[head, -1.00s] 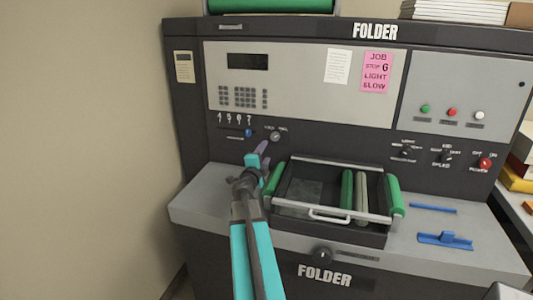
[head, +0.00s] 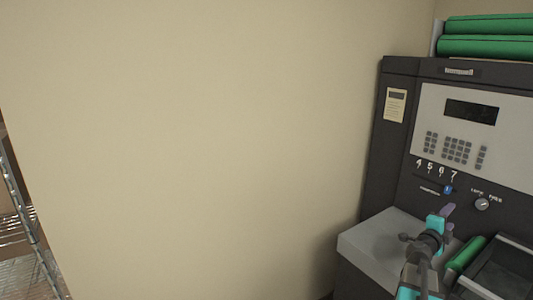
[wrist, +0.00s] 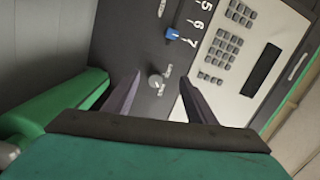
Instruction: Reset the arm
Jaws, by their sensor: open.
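My gripper (head: 446,212) is at the lower right in the head view, in front of the folder's (head: 402,165) control panel. In the wrist view my gripper (wrist: 158,98) has its two purple-grey fingers apart, with nothing between them but the panel behind. The lock/free knob (wrist: 155,81) shows between the fingers, and the blue slider (wrist: 172,34) on the numbered scale lies beyond them. I cannot tell how far the fingertips are from the panel. My teal arm reaches up from the bottom edge of the head view.
A tray with a green roller (head: 466,254) sits right beside my gripper. Green rolls (head: 487,46) lie on top of the machine. A bare beige wall (head: 200,130) fills the middle and left. A metal wire rack (head: 28,225) stands at the far left edge.

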